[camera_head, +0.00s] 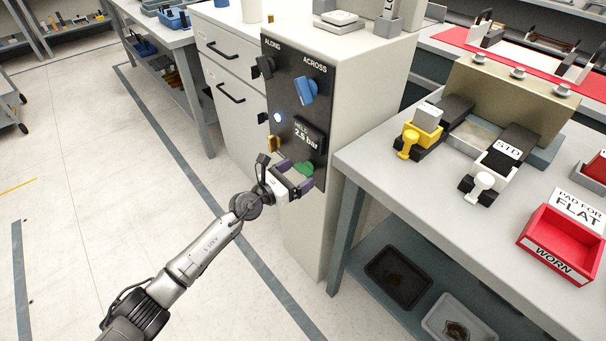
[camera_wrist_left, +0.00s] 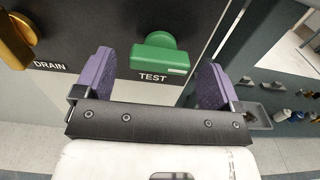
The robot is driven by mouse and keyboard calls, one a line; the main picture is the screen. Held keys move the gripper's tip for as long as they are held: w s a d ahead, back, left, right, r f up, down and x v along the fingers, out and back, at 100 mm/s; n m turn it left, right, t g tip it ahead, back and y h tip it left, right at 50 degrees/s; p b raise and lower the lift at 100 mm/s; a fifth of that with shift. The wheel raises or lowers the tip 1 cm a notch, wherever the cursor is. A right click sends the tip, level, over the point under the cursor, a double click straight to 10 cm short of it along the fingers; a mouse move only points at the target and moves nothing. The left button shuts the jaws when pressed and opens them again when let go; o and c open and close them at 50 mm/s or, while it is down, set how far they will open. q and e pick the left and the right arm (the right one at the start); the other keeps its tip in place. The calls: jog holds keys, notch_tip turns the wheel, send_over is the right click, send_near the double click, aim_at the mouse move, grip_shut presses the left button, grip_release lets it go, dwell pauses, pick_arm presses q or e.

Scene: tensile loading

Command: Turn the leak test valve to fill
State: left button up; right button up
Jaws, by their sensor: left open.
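A black valve panel (camera_head: 291,92) is on the side of a pale cabinet. A green knob (camera_head: 303,169) sits low on it, and the wrist view shows it (camera_wrist_left: 160,52) above the word TEST. Its body lies roughly level, with a pale line near its lower right edge. My left gripper (camera_head: 294,177) is open at the green knob. In the left wrist view its purple fingers (camera_wrist_left: 157,68) stand on either side of the knob, with gaps on both sides. No FILL mark is readable. My right gripper is not in view.
A yellow knob (camera_wrist_left: 15,40) marked DRAIN is left of the green one. A blue knob (camera_head: 305,90) and a black knob (camera_head: 266,67) are higher, with a display (camera_head: 308,136) reading 2.5 bar. A grey workbench (camera_head: 400,185) stands close on the right.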

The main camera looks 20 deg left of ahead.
pick_arm(q)
jog(key=shift+b+x, duration=0.4)
jog(key=shift+x, duration=0.9)
jog(key=c, duration=0.9)
